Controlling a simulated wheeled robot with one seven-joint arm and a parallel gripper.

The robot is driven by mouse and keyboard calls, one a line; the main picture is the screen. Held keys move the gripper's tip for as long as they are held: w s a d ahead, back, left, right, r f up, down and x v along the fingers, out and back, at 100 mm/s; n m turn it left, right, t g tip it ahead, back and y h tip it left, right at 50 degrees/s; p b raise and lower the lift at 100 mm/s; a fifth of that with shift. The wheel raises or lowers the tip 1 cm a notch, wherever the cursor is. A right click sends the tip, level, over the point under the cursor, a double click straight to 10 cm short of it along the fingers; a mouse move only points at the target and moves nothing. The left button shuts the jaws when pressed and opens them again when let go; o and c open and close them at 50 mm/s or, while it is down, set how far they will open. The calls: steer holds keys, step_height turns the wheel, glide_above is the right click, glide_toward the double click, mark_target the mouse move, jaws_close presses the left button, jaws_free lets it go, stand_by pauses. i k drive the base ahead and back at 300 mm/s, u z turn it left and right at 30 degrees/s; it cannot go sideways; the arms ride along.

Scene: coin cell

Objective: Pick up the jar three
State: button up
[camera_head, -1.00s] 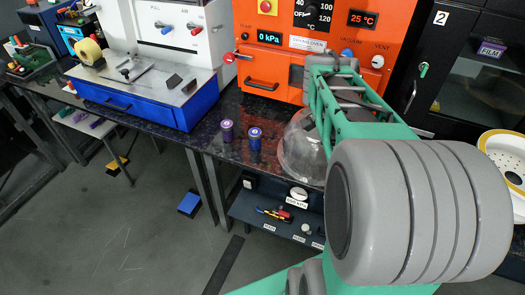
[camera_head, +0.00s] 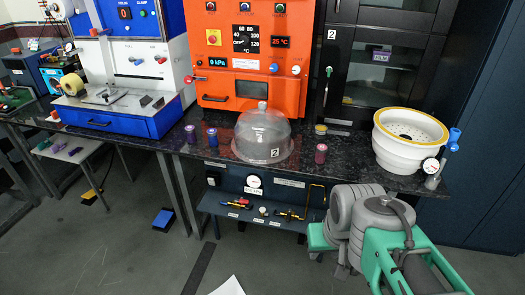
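Several small jars stand upright on the dark speckled bench. A purple jar (camera_head: 190,134) and a blue jar (camera_head: 212,137) stand close together left of the clear dome. A maroon jar (camera_head: 320,153) stands right of the dome, near the bench's front edge. Any numbers on the jars are too small to read, so I cannot tell which one is jar three. My arm is at the lower right, in front of and below the bench, apart from all the jars. I cannot make out my gripper's fingers in this view.
A clear dome (camera_head: 262,135) with a knob stands between the jars. A white basin (camera_head: 408,150) with a yellow rim stands at the right. A small yellow-topped item (camera_head: 320,129) is behind the maroon jar. An orange oven (camera_head: 243,60) stands behind. A lower shelf (camera_head: 235,208) holds tools.

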mark_target(212, 136)
steer(key=u, duration=0.65)
steer(key=i, duration=0.3)
steer(key=u, duration=0.9)
steer(key=i, duration=1.4)
steer(key=u, duration=0.15)
